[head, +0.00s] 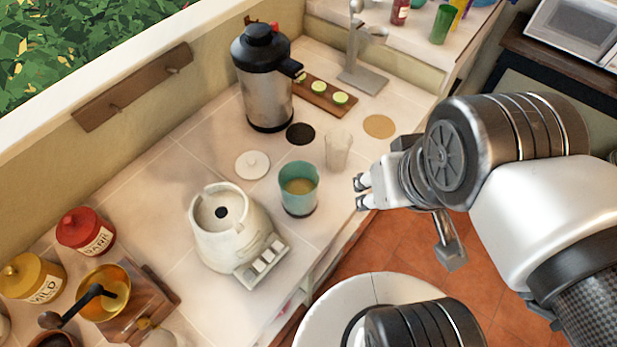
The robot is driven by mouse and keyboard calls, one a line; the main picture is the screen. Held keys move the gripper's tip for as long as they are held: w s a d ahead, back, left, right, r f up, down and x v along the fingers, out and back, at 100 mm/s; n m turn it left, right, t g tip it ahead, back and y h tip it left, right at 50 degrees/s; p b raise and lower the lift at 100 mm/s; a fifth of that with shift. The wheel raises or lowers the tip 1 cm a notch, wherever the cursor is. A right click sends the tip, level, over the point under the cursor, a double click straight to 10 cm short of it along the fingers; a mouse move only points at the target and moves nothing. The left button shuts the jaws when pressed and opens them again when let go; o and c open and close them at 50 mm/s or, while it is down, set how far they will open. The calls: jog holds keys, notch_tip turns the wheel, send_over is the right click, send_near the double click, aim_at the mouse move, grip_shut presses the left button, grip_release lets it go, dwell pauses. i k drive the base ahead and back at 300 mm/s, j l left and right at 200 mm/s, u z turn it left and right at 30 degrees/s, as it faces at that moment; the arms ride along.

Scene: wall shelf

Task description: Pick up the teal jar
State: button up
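The teal jar (298,196) stands upright and open-topped on the tiled counter, right of the white blender base, with something yellowish inside. My gripper (360,192) is to the right of the jar at the counter's front edge, its fingertips pointing left toward it. The two fingertips show a small gap between them, with nothing seen in it. The gripper is apart from the jar.
The white appliance (226,232) stands close left of the jar. A white lid (252,165) lies behind it, and a clear glass (338,149) stands behind right. A steel flask (263,80) stands further back. Red (85,231) and yellow (33,277) jars stand at left.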

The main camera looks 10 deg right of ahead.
aim_at(299, 181)
jog(key=k+j+z, duration=0.15)
jog(key=j+z, duration=0.15)
jog(key=z, duration=0.15)
jog(key=k+j+z, duration=0.2)
jog(key=z, duration=0.25)
jog(key=k+j+z, duration=0.2)
jog(key=z, duration=0.25)
